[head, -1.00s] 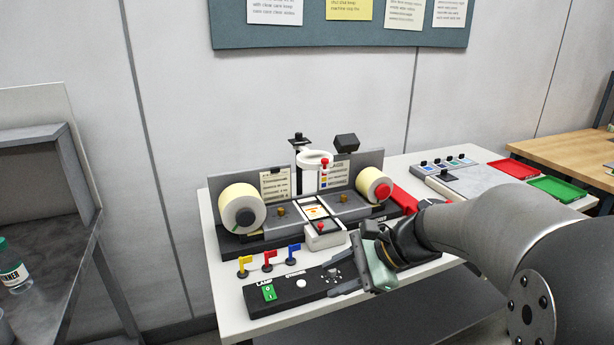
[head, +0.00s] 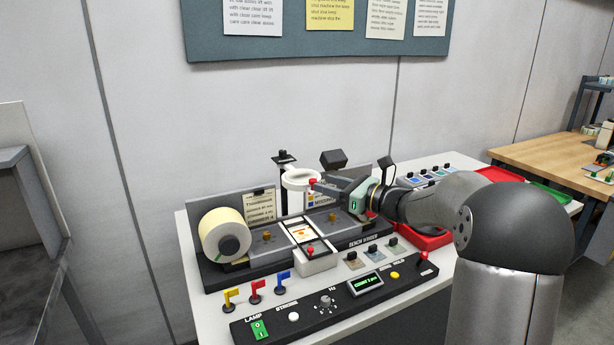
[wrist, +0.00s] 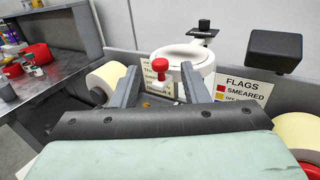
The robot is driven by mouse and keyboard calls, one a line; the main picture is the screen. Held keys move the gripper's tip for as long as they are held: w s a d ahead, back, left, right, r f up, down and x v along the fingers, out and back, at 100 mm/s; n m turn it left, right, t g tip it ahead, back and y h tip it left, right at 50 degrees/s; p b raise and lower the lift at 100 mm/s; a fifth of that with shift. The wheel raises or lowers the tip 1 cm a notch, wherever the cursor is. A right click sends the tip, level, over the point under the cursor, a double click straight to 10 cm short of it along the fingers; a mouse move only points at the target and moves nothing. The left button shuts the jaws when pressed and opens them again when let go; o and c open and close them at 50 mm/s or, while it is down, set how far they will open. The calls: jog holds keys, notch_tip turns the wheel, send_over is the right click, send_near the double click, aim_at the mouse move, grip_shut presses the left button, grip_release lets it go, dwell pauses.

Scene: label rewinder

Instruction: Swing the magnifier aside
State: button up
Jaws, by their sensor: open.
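The magnifier (head: 300,180) is a white ring with a red knob (head: 312,182) at its front right, on a post behind the middle of the rewinder. In the wrist view the white ring (wrist: 185,50) and red knob (wrist: 159,65) show ahead of my gripper. My gripper (head: 328,187) is open, just right of the knob in the head view. In the wrist view its two fingers (wrist: 161,88) stand apart, with the knob seen between them, nearer the left finger. I cannot tell whether either finger touches it.
A label roll (head: 222,232) stands at the left of the rewinder. Yellow, red and blue flags (head: 256,289) and a black control panel (head: 330,305) lie in front. A black box (head: 333,159) stands behind the gripper. A red tray (head: 425,238) sits to the right.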

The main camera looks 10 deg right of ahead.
aim_at(307, 188)
jog(key=p+x, duration=0.1)
jog(key=x, duration=0.6)
jog(key=shift+f, duration=0.1)
grip_shut()
